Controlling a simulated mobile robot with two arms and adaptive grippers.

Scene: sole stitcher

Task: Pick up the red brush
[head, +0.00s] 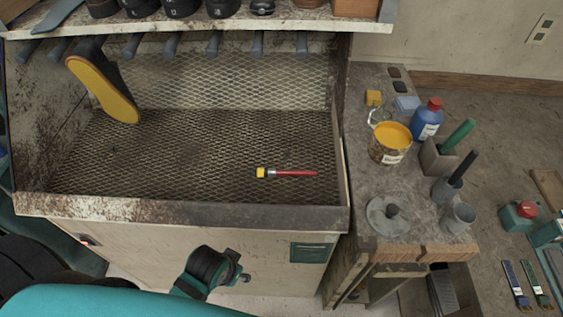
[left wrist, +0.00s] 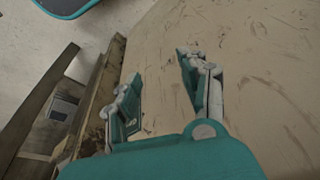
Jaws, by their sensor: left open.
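The red brush (head: 295,173) lies on the mesh floor of the workbench bay in the head view. Its yellow end points left and its red handle points right. My left gripper (head: 238,270) is low in the head view, in front of the cabinet and below the brush, well apart from it. In the left wrist view the two fingers of my left gripper (left wrist: 160,88) are spread with nothing between them, close to the pale cabinet panel. The brush does not show in the left wrist view. My right gripper is in neither view.
The bay's raised metal front edge (head: 180,211) lies between my left gripper and the brush. A yellow-soled boot (head: 105,92) hangs at the bay's left. A side table at right holds a yellow paint can (head: 391,145) and blue bottle (head: 427,120). The mesh around the brush is clear.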

